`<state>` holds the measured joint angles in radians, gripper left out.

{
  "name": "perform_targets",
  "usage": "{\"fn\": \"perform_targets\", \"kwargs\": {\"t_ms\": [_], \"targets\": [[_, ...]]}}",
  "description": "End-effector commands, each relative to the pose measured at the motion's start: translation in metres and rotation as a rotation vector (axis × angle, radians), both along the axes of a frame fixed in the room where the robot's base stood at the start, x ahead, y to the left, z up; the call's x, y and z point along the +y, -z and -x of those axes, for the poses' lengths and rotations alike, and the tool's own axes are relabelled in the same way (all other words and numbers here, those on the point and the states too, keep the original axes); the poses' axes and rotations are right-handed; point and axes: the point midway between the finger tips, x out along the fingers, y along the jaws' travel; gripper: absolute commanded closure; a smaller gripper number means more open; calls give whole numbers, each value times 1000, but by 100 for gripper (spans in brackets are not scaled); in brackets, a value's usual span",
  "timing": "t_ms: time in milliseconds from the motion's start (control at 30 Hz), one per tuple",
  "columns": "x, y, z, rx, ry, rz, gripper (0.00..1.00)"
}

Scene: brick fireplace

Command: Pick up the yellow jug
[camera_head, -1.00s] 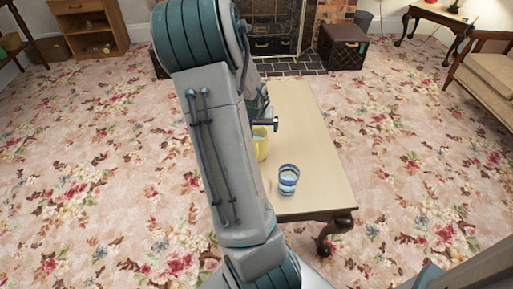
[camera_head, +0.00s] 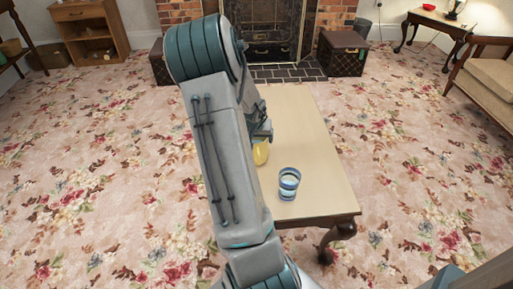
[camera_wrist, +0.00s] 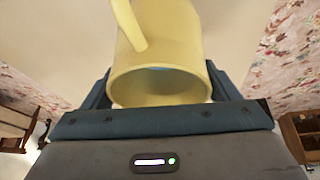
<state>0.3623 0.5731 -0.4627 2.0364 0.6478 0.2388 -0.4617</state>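The yellow jug (camera_head: 261,153) is half hidden behind my arm in the head view, over the left part of the table (camera_head: 308,150). It looks tilted there, with its opening out of sight. In the wrist view the jug (camera_wrist: 165,60) fills the space between my fingers, its round mouth turned toward the camera and its handle at the upper left. My gripper (camera_wrist: 160,92) has a finger against each side of the jug and appears shut on it. I cannot tell whether the jug touches the table.
A blue-and-white striped cup (camera_head: 289,183) stands on the table near its front edge, right of my arm. The right side of the tabletop is bare. Dark chests (camera_head: 342,53) stand by the brick fireplace. An armchair (camera_head: 485,75) is at the right. Open carpet surrounds the table.

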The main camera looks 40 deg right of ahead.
Motion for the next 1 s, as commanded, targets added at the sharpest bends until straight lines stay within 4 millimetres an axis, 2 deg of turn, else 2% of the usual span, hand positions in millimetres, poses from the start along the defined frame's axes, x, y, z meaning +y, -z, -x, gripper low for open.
{"fn": "perform_targets", "kwargs": {"t_ms": [33, 133, 167, 367, 533, 667, 800, 867, 1000], "targets": [[0, 0, 0, 0, 0, 0, 33], [0, 0, 0, 0, 0, 0, 61], [0, -1, 0, -1, 0, 2, 62], [0, -1, 0, -1, 0, 2, 62], [0, -10, 0, -1, -2, 3, 63], [0, -25, -1, -3, -2, 1, 63], [-1, -49, 0, -4, -2, 2, 63], [-9, -52, 13, -5, 5, 1, 63], [-24, -71, 41, -5, 6, 2, 63]]}}
